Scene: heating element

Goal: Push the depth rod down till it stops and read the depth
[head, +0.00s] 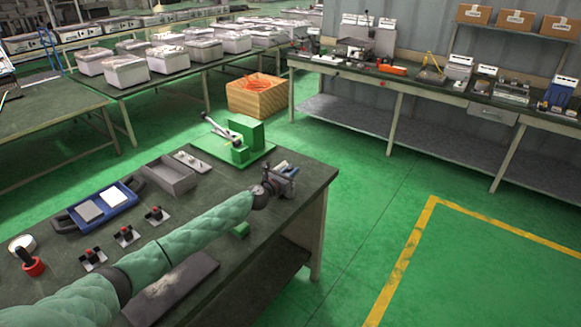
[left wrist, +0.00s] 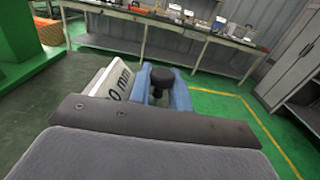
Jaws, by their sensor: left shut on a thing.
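My left gripper (head: 280,182) is at the right end of the near table, shut on the depth gauge. In the left wrist view the gauge has a blue body (left wrist: 180,92), a black round knob (left wrist: 162,76) that looks like the top of the depth rod, and a white slanted display (left wrist: 112,82). The display's visible part reads "0 mm"; any digits before it are hidden or cut off. The rod's lower end is hidden. In the head view the gauge (head: 287,170) is small and partly covered by my gripper. My right gripper is not in view.
A grey open tray (head: 168,178), a blue case (head: 68,222) and several small black-and-red parts lie to the left. The floor to the right is clear.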

